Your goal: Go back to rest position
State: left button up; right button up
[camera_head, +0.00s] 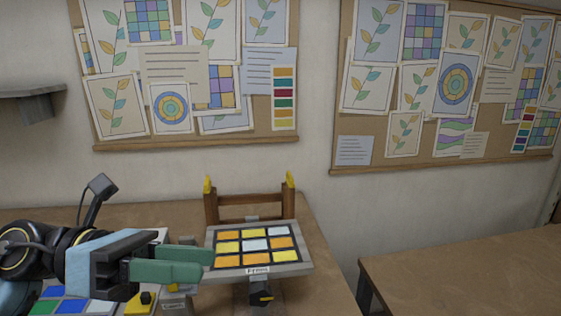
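My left gripper (190,263) comes in from the left, its green fingers pointing right at the near left edge of the panel. The two fingers look close together and overlap in this view, so I cannot tell whether they are open or shut. A grey framed panel (308,268) with a grid of orange, yellow and pale squares lies tilted on the wooden table (322,292). My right gripper is not in view.
A wooden rack with yellow tips (250,197) stands behind the panel. Blue, green and white tiles (70,306) lie below my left arm. A second table (470,262) is at the right, with a gap between. Pinboards hang on the wall.

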pick_arm(q)
jog(key=w+a+f+n+t+y, duration=0.1)
jog(key=w+a+n+t+y, duration=0.25)
jog(key=n+t, duration=0.95)
jog(key=w+a+n+t+y, duration=0.4)
jog(key=n+t, duration=0.5)
jog(key=n, duration=0.7)
jog(key=s+a+f+n+g+y, duration=0.1)
jog(key=a+f+n+g+y, duration=0.2)
jog(key=f+n+y, duration=0.35)
jog(key=a+f+n+g+y, duration=0.35)
jog(key=f+n, duration=0.35)
jog(key=f, duration=0.5)
jog(key=s+d+f+n+g, duration=0.3)
jog(key=s+f+n+g, duration=0.2)
jog(key=s+f+g, duration=1.05)
jog(key=s+f+t, duration=0.1)
jog(key=s+f, duration=0.2)
jog(key=f, duration=1)
jog(key=s+f+t, duration=0.1)
jog(key=s+f, duration=0.2)
jog(key=f, duration=0.9)
jog(key=s+a+f+g, duration=0.1)
jog(key=s+a+f, duration=0.2)
jog(key=s+f, duration=1.3)
jog(key=shift+s, duration=0.4)
